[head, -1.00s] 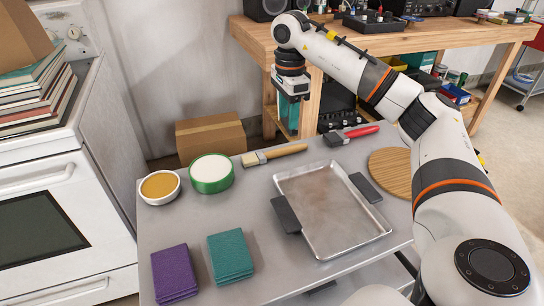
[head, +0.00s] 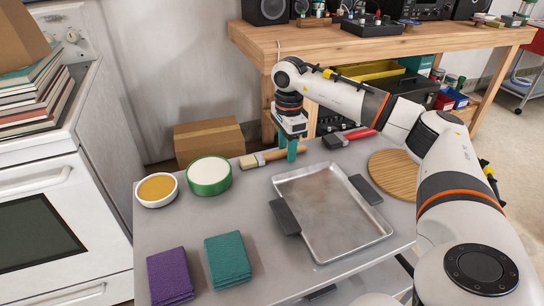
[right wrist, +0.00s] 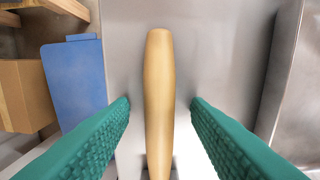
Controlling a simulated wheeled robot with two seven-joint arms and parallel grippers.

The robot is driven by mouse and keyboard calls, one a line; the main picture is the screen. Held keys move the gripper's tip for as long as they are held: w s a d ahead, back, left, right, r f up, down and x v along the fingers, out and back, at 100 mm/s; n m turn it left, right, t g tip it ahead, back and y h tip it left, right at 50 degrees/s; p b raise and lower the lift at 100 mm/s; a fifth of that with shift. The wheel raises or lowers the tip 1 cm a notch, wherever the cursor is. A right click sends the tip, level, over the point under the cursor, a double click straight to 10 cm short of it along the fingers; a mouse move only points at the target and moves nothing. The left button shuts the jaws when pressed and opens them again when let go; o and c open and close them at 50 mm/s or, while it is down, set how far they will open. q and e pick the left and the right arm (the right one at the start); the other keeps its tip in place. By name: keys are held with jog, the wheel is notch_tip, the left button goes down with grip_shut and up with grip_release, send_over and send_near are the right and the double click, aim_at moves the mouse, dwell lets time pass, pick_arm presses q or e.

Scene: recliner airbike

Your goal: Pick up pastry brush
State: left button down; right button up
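The pastry brush (head: 255,160) lies flat near the back edge of the grey metal table, with pale bristles at its left end and a wooden handle to the right. My right gripper (head: 286,155) points down at the handle, hiding part of it in the head view. In the right wrist view the brush's wooden handle (right wrist: 159,90) runs lengthwise between my two green fingers (right wrist: 160,108). The fingers are open, with a gap on each side of the handle. The bristles are not visible in that view. My left gripper is not in view.
The baking tray (head: 335,205) with two dark grips lies just in front. A red-handled brush (head: 352,137) and a round wooden board (head: 392,172) are to the right. A green-rimmed bowl (head: 209,182) and a bowl of yellow sauce (head: 156,201) stand to the left, with folded cloths (head: 228,259) in front.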

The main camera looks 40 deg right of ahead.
grip_shut()
